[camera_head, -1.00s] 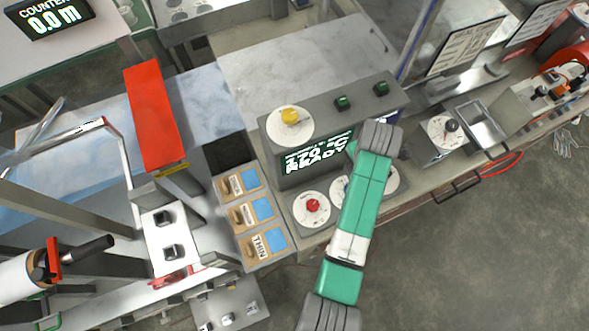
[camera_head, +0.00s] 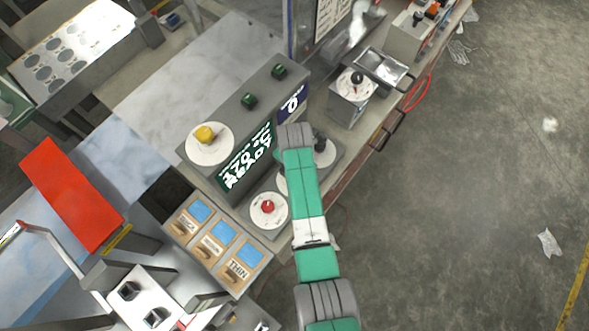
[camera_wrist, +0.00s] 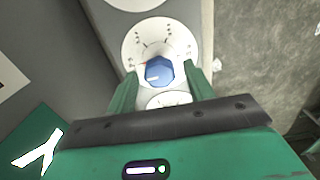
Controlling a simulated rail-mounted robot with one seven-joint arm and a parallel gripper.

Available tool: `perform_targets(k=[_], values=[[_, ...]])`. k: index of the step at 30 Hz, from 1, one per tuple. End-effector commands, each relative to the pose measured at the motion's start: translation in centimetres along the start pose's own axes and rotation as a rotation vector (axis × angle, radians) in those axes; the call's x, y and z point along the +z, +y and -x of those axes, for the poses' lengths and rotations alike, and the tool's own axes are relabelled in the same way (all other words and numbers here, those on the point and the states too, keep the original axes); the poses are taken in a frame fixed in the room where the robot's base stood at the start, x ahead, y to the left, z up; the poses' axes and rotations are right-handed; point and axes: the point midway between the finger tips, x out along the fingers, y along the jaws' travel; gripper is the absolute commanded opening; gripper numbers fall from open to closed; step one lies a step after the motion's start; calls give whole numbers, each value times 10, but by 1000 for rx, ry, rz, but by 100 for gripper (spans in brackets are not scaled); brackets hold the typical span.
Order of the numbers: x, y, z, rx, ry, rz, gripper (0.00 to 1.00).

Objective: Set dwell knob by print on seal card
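In the wrist view, my gripper (camera_wrist: 161,72) is open. Its two green fingers stand on either side of a blue knob (camera_wrist: 158,70), with a gap visible on both sides. The blue knob has a white pointer mark and sits on a round white dial (camera_wrist: 135,46) with black marks. In the head view, my arm covers the blue knob and my gripper. A red knob (camera_head: 267,207), a black knob (camera_head: 319,144) and a yellow knob (camera_head: 205,134) show there on white dials. I cannot tell which is the dwell knob, and I cannot identify the seal card.
A rack of labelled cards, one reading THIN (camera_head: 238,271), lies to the left. A metal tray (camera_head: 382,67) and another black-knob dial (camera_head: 356,80) stand at back right.

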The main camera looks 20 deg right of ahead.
Motion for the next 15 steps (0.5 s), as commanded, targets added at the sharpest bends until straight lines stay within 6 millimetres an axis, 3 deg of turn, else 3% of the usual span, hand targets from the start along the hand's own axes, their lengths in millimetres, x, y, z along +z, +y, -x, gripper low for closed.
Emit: perform_targets(k=[1, 6, 15], values=[[0, 0, 0, 0, 0, 0, 42], [0, 0, 0, 0, 0, 0, 11], [0, 0, 1, 0, 0, -41, 11]])
